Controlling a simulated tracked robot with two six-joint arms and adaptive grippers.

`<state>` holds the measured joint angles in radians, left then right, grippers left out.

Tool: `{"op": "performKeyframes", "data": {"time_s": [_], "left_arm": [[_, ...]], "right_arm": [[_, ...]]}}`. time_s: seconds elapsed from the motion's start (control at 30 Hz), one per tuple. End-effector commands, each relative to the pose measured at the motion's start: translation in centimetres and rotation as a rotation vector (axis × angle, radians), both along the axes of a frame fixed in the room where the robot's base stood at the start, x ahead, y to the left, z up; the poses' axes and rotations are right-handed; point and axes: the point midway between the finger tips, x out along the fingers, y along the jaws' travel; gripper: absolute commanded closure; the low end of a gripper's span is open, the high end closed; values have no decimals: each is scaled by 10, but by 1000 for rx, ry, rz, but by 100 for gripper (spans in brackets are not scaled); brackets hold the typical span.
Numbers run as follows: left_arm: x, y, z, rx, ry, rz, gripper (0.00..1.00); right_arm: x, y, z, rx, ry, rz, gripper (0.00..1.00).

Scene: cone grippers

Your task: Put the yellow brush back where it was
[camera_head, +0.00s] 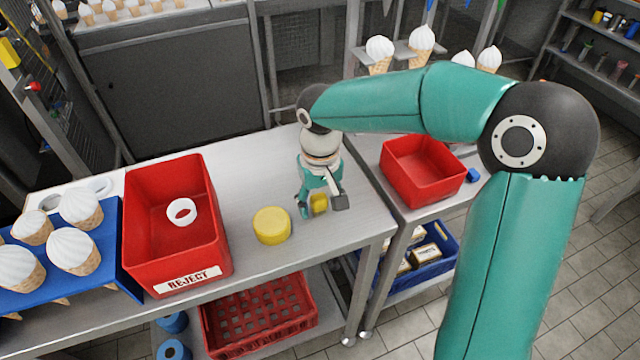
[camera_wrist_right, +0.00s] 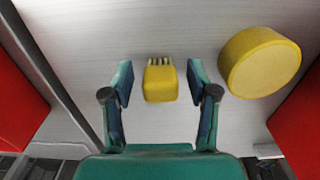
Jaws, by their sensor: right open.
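The yellow brush (camera_wrist_right: 160,82) lies on the metal table between the fingers of my right gripper (camera_wrist_right: 160,88), with its pale bristles pointing away in the right wrist view. The fingers are open, with a gap on each side of the brush. In the head view my right gripper (camera_head: 322,200) points down at the table and partly hides the brush (camera_head: 319,203). A round yellow tub (camera_head: 271,226) is just left of it, and it also shows in the right wrist view (camera_wrist_right: 260,62). My left gripper is not in view.
A red REJECT bin (camera_head: 215,255) holding a white ring (camera_head: 181,212) stands left of the tub. A blue tray (camera_head: 105,265) of ice-cream cones is further left. An empty red bin (camera_head: 425,190) stands on the side table at right. The table's front edge is bare.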

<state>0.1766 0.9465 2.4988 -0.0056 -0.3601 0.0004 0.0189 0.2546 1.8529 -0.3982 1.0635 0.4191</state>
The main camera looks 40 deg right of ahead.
Motion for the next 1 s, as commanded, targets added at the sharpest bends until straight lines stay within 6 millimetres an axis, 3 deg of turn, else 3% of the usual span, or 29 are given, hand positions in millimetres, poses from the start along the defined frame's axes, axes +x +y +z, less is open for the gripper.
{"op": "performKeyframes", "data": {"time_s": [0.6,1.0], "left_arm": [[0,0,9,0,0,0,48],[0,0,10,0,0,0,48]], "right_arm": [[1,0,106,0,-3,1,41],[1,0,118,0,-1,2,41]]}}
